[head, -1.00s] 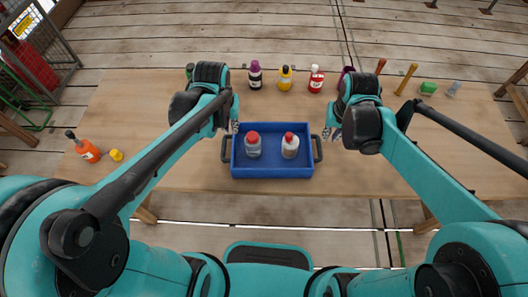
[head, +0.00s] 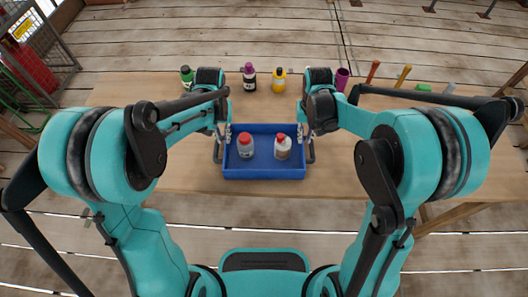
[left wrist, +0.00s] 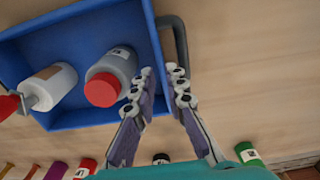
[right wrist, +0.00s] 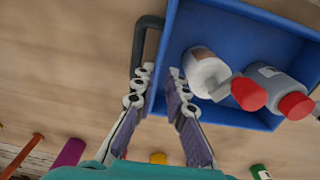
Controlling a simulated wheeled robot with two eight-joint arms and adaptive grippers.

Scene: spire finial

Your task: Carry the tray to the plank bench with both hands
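The blue tray (head: 264,173) sits on a wooden plank-topped table (head: 185,180). It holds a grey bottle with a red cap (head: 245,147) and a white bottle with a red cap (head: 283,149), both upright. Dark handles stick out at its left (head: 218,152) and right (head: 311,152) ends. My left gripper (left wrist: 161,72) is open at the tray's left end, its fingertips apart near the wall and handle. My right gripper (right wrist: 160,72) is open at the right end, likewise near the wall and handle. Whether either touches the tray is unclear.
Along the table's back stand a green-capped bottle (head: 187,76), a purple-capped bottle (head: 249,76), a yellow bottle (head: 279,80), a purple cup (head: 342,78) and upright tools (head: 403,76). The table's front edge is just before the tray.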

